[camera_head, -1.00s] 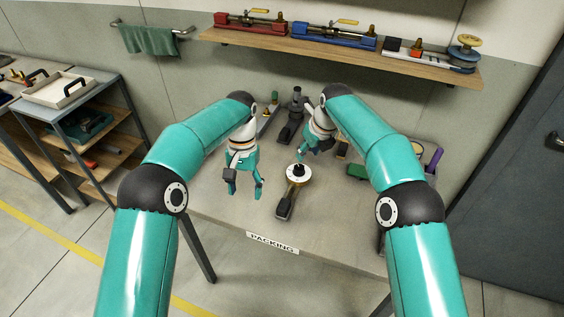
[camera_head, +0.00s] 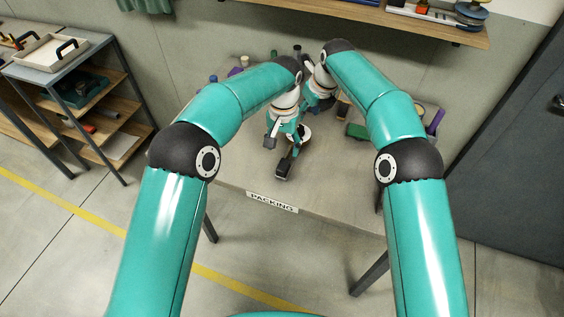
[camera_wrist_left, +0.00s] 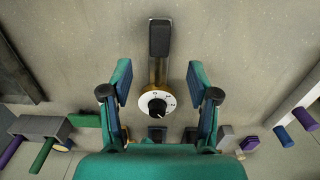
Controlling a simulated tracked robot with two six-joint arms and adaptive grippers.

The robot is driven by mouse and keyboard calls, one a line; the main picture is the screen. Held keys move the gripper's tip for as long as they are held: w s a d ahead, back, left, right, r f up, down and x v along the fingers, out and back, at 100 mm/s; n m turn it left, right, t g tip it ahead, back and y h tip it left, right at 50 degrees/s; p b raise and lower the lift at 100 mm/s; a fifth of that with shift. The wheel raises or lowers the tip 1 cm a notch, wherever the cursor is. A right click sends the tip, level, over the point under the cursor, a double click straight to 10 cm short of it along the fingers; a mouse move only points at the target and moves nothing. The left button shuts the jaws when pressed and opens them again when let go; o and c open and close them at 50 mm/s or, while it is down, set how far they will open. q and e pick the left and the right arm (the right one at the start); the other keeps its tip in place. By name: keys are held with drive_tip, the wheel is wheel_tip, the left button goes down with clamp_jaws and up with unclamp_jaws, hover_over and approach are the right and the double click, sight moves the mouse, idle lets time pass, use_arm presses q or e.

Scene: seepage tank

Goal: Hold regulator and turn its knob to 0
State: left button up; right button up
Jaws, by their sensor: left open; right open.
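The regulator has a black grip (camera_head: 284,168) pointing toward the table's front edge and a round white dial (camera_head: 306,132), partly hidden by my left gripper in the head view. In the left wrist view, its black grip (camera_wrist_left: 160,38), brass-coloured neck and white dial (camera_wrist_left: 149,98) with a black knob (camera_wrist_left: 157,107) lie between my left fingers. My left gripper (camera_head: 284,139) is open over the regulator. In the left wrist view, its fingers (camera_wrist_left: 159,82) stand apart either side, with visible gaps. My right gripper (camera_head: 306,107) is open just behind it, its fingers partly hidden.
The table (camera_head: 340,195) is clear at its front, beside the PACKING label (camera_head: 272,202). A green block (camera_head: 357,131) and a purple item (camera_head: 435,121) lie at the right. Several tools lie along the back. A wall shelf (camera_head: 400,19) hangs above.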

sight(283, 165)
use_arm(q)
wheel_tip(283, 165, down, 8)
drive_tip(key=shift+f, duration=0.25)
drive_tip(key=shift+c, duration=0.3)
clamp_jaws()
idle(0.9)
